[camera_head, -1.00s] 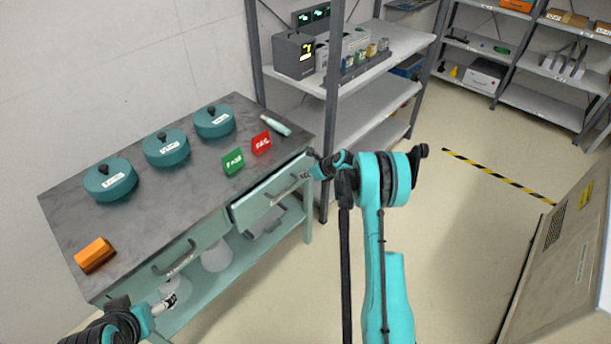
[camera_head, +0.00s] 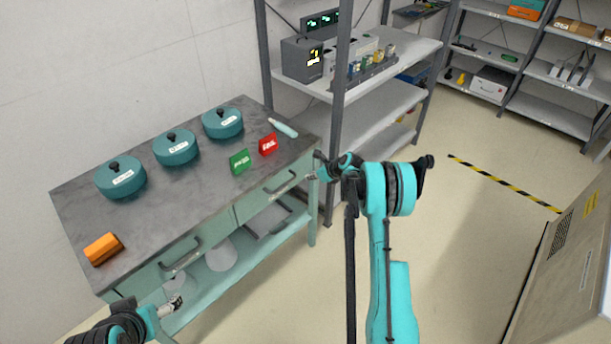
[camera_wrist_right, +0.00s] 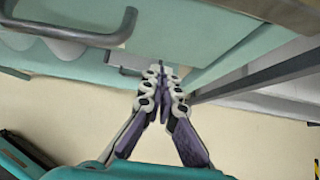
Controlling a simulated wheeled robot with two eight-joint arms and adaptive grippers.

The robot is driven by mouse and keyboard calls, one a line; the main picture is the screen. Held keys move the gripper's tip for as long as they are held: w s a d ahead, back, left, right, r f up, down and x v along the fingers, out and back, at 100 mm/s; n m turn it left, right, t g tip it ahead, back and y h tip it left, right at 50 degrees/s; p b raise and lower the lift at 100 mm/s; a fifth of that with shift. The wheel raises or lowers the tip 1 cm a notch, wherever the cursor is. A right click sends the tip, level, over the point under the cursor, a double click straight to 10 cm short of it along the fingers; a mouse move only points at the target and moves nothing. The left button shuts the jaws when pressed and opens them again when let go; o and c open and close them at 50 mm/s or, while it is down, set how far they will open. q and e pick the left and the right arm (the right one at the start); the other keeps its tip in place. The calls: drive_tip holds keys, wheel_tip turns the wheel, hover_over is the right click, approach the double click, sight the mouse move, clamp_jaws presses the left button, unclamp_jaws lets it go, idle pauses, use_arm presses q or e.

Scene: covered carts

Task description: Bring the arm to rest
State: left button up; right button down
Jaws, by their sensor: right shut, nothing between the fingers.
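My right arm reaches up the middle of the head view, and its gripper (camera_head: 319,168) is beside the front right corner of the workbench (camera_head: 90,205). In the right wrist view the gripper's fingers (camera_wrist_right: 163,75) are together with nothing between them. They are below and apart from a dark drawer handle (camera_wrist_right: 75,30). The right drawer (camera_head: 270,188) sits flush with the bench front. My left gripper (camera_head: 174,303) is low on the left, in front of the bench; its fingers are too small to tell open from shut.
A grey shelf (camera_head: 375,70) stands behind my right arm. A large beige box (camera_head: 560,270) is at right.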

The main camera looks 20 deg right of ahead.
drive_tip(key=p+v, duration=0.3)
drive_tip(key=v, duration=0.6)
drive_tip(key=s+a+r+n+g+h, duration=0.1)
drive_tip(key=s+a+r+n, duration=0.6)
drive_tip(key=r, duration=0.2)
drive_tip(key=s+a+r+n+h, duration=0.1)
drive_tip(key=s+a+r+n, duration=0.6)
drive_tip(key=r+n, duration=0.15)
drive_tip(key=s+a+n, duration=0.3)
drive_tip(key=s+n, duration=0.5)
drive_tip(key=s, duration=0.2)
drive_tip(key=s+a+r+n+h, duration=0.1)
drive_tip(key=s+a+n, duration=0.2)
drive_tip(key=s+n, duration=0.5)
drive_tip(key=s, duration=0.3)
drive_tip(key=shift+a+h, duration=0.3)
